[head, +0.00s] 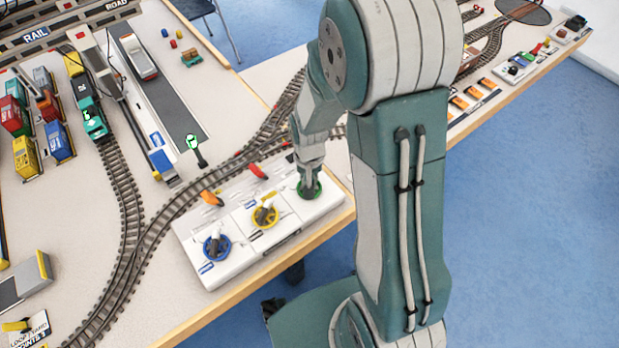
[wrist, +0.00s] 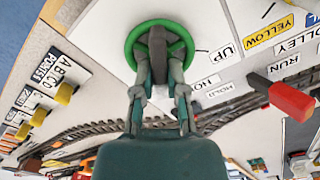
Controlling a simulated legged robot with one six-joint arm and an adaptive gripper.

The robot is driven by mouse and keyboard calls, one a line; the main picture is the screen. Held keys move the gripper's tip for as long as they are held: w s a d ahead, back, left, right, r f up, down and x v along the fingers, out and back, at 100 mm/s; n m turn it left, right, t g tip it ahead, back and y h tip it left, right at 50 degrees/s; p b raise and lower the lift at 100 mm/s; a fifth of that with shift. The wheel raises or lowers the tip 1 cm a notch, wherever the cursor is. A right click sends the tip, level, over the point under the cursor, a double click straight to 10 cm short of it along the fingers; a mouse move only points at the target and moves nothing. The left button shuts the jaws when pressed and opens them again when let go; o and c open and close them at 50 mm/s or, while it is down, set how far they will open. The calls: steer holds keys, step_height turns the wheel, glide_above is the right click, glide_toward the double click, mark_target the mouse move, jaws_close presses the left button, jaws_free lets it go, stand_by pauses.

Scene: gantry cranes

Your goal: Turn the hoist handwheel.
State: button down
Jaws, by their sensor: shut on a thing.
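The green handwheel (head: 309,197) is on the right end of the white control panel near the table edge. In the wrist view its green rim (wrist: 130,45) surrounds a dark grip at its middle, with an "UP" label beside it. The label under it is partly hidden by my gripper. My gripper (wrist: 158,78) points at the wheel's middle, its two fingers closed on the dark grip. In the head view my gripper (head: 309,180) comes down on the wheel from above and hides part of it.
A yellow handwheel (head: 265,215) and a blue handwheel (head: 216,246) sit left on the same panel. Orange and red levers (head: 258,171) stand behind the wheels; a red lever (wrist: 290,100) is close to my gripper. Model tracks (head: 200,190) run behind the panel.

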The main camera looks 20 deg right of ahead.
steer(key=n, duration=0.6)
steer(key=shift+a, duration=0.25)
steer(key=shift+n, duration=0.4)
steer(key=c, duration=0.7)
jaws_free()
step_height(320, 180, up, 12)
steer(key=shift+f, duration=0.1)
